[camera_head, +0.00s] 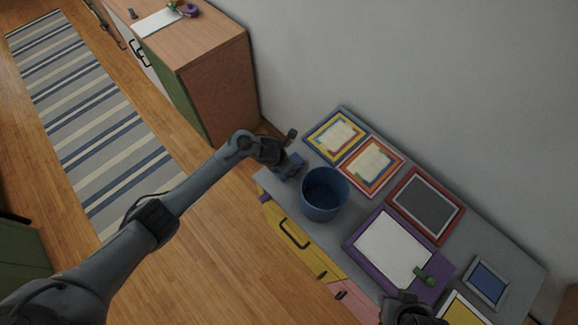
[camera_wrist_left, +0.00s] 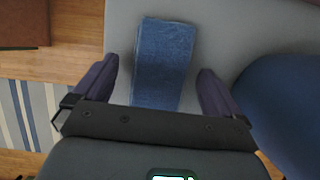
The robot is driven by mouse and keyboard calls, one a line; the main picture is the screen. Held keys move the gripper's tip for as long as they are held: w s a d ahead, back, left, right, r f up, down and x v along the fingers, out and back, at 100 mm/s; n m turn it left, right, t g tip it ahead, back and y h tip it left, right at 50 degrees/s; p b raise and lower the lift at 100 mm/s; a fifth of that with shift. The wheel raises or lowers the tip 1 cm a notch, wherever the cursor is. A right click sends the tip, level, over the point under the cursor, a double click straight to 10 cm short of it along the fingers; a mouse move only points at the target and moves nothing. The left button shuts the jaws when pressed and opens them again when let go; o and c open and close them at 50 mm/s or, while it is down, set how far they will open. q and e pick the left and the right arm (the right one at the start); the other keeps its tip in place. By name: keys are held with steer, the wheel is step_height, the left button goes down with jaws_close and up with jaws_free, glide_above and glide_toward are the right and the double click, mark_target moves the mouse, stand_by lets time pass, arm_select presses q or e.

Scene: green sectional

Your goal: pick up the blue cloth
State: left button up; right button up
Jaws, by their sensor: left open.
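The blue cloth (camera_wrist_left: 164,50) lies as a folded rectangular strip on the grey top of the low cabinet (camera_head: 335,225). In the head view the cloth (camera_head: 296,160) is at the cabinet's left end, partly hidden by my left gripper (camera_head: 286,157). In the left wrist view my left gripper (camera_wrist_left: 159,70) is open, with one finger on each side of the cloth and a gap on both sides. I cannot tell its height above the top. My right gripper (camera_head: 408,308) shows only in part at the bottom edge, and its fingers are unclear.
A blue bin (camera_head: 325,196) stands right of the cloth, close to the left gripper's right finger. Several picture frames, including a red one (camera_head: 426,205) and a purple one (camera_head: 398,245), cover the rest of the top. A wall runs behind. A wooden cabinet (camera_head: 215,80) stands at upper left.

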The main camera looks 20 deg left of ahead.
arm_select(q)
steer(key=c, duration=1.1)
steer(key=shift+r, duration=0.1)
step_height(320, 180, up, 10)
steer(key=shift+f+p, duration=0.1)
steer(key=shift+p, duration=0.55)
